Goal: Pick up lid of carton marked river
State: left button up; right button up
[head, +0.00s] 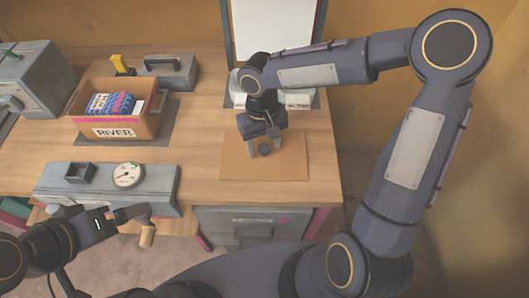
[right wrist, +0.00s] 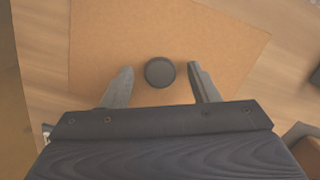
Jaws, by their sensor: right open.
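The open carton marked RIVER (head: 116,123) stands at the left of the table, with blue and white packets inside. A flat brown lid (head: 290,168) with a round dark knob (head: 264,149) lies on the table to the right of the carton. My right gripper (head: 262,146) is over the lid, pointing down. In the right wrist view the lid (right wrist: 200,30) fills the middle, and the knob (right wrist: 160,72) sits between the two open fingers, with a gap on each side. My left gripper (head: 128,214) is at the lower left, apart from the lid; its jaw opening is unclear.
A grey panel with a round gauge (head: 127,175) runs along the front left edge. A grey box (head: 170,72) and a yellow-handled tool (head: 122,66) stand behind the carton. A white board (head: 272,28) stands at the back. Bare wood lies between carton and lid.

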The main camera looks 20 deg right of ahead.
grip_shut()
dwell(0.3)
